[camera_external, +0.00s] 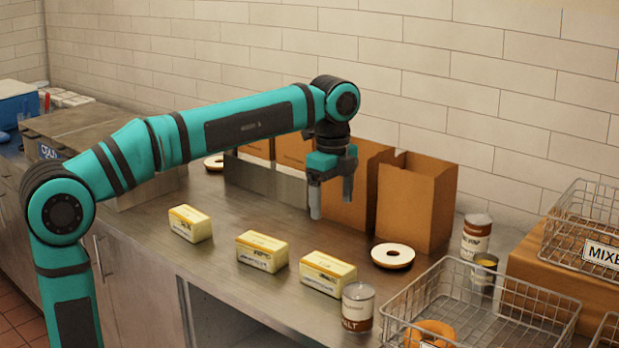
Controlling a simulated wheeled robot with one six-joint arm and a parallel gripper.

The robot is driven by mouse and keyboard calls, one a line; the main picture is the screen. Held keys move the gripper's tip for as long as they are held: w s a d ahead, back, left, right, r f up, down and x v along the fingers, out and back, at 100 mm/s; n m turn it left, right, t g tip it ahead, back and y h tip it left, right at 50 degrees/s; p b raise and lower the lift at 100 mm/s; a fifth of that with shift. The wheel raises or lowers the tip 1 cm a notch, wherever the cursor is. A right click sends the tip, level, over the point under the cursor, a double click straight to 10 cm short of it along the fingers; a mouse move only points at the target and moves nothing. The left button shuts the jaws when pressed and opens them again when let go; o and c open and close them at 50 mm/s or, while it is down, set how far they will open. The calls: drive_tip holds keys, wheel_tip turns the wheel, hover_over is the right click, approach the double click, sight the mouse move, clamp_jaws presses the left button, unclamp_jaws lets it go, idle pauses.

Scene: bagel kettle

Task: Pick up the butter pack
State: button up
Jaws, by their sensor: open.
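Three similar yellow and white butter packs stand in a row along the front of the metal counter (225,275): a left pack (190,224), a middle pack (262,251) and a right pack (327,273). My gripper (331,200) is open and empty. Its fingers point down, and it appears above the counter, behind the row of packs and in front of the brown paper bags. It touches none of the packs. No butter pack is hidden by my arm.
Brown paper bags (417,200) stand at the back. More cans (477,235) stand behind the basket. The counter between packs and bags is clear.

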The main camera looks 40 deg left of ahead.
sight(328, 263)
wheel_tip(328, 263, down, 12)
drive_tip(key=shift+f, duration=0.1)
drive_tip(key=shift+s+a+f, duration=0.1)
drive_tip(key=shift+f, duration=1.2)
drive_tip(key=shift+s+a+f, duration=0.1)
drive_tip(key=shift+f, duration=1.15)
drive_tip(key=shift+c, duration=0.4)
drive_tip(key=c, duration=1.3)
